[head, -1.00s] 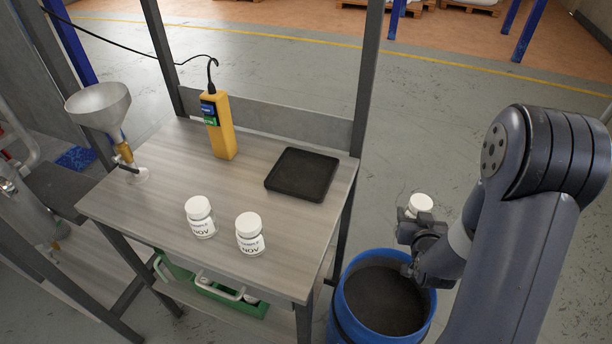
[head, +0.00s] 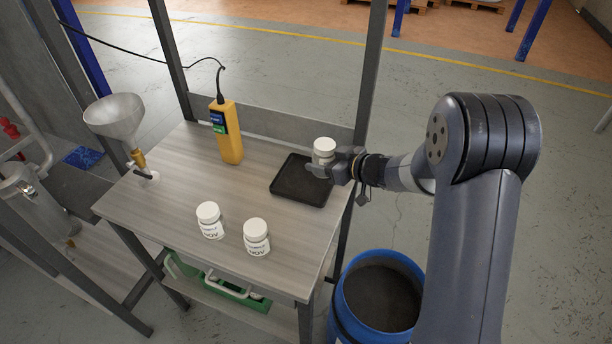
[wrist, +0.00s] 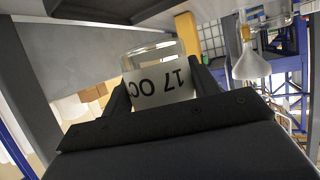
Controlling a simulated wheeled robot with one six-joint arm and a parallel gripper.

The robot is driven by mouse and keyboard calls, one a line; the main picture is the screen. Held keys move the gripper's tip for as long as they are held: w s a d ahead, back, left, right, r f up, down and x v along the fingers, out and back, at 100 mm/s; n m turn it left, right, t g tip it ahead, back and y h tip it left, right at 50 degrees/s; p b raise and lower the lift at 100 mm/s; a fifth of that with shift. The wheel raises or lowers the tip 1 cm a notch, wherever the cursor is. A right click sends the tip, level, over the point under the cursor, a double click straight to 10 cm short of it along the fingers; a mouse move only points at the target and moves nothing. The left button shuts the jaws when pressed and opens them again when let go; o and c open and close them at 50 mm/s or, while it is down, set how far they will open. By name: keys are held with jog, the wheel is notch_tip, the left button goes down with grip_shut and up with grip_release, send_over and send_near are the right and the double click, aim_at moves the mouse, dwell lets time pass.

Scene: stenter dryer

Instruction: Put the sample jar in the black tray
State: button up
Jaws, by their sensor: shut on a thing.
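In the wrist view the jar (wrist: 160,84) sits between the two fingers, with a label reading "17 OC" upside down. My gripper is shut on it. The jar's lower part is partly hidden by a finger in the head view, and I cannot tell how far it is above the tray. The tray is otherwise empty.
Two more white jars, left (head: 210,220) and right (head: 256,237), stand at the table's front. A yellow handheld meter (head: 227,132) with a cable stands behind. A funnel (head: 116,118) is at left. A blue drum (head: 381,300) stands right of the table.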

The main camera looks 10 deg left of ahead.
aim_at(313, 154)
jog(key=a, duration=0.1)
jog(key=a+r+n+g, duration=0.1)
jog(key=a+p, duration=0.1)
jog(key=shift+r+n+g+y, duration=0.35)
jog(key=shift+n+g+y, duration=0.05)
jog(key=shift+a+f, duration=0.1)
jog(key=shift+f, duration=0.2)
notch_tip(313, 154, down, 9)
jog(key=shift+f+p, duration=0.15)
jog(key=shift+p, duration=0.4)
jog(key=shift+f, duration=0.15)
jog(key=o, duration=1.2)
jog(key=shift+r, duration=0.2)
jog(key=b+v, duration=0.1)
jog(key=v, duration=1.1)
jog(key=shift+w+f+b, duration=0.1)
jog(key=shift+b, duration=0.3)
